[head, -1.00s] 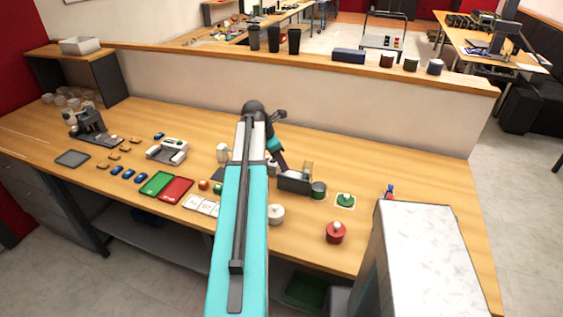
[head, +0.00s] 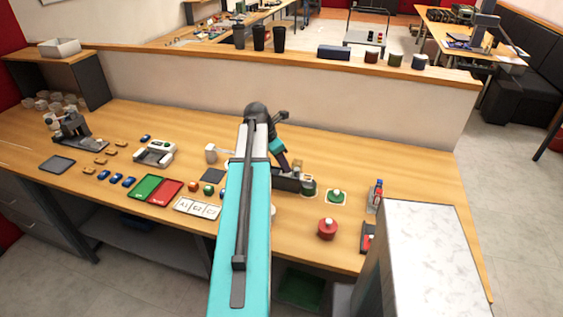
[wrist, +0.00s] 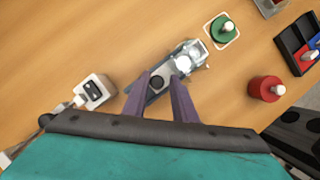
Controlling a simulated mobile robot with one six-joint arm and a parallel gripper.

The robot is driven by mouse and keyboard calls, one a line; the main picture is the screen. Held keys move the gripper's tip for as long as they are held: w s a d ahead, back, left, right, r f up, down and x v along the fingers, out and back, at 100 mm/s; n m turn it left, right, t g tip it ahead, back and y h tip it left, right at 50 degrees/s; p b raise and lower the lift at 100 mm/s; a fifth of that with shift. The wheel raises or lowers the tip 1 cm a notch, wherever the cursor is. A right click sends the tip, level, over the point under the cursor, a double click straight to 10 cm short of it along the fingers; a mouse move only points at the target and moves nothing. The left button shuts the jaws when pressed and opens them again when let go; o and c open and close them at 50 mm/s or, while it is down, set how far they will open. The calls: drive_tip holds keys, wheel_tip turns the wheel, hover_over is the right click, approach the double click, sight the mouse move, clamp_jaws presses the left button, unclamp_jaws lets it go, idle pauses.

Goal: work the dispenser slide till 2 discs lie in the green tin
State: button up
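The dark dispenser (head: 287,181) stands on the bench beyond my arm. It also shows as a grey bar in the wrist view (wrist: 166,76), with a dark round knob (wrist: 157,83) on it. A small tin (head: 309,188) stands at its right end; I cannot tell whether discs lie in it. A green knobbed piece (head: 336,197) sits on a white square to the right. My gripper (wrist: 160,77) is open, its two purple fingers apart over the dispenser, on either side of the knob. I cannot tell whether they touch it. In the head view my arm partly hides this area.
A red knobbed pot (head: 327,230) stands in front on the right. A bottle (head: 376,196) and a dark tray (head: 369,238) are near the bench's right end. Green (head: 147,187) and red mats lie left of my arm.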

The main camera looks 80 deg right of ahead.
drive_tip(key=shift+o, duration=0.6)
drive_tip(key=shift+s, duration=0.1)
drive_tip(key=shift+a, duration=0.1)
drive_tip(key=p+v, duration=0.6)
drive_tip(key=v, duration=0.2)
idle(0.3)
drive_tip(key=shift+w, duration=0.25)
idle(0.4)
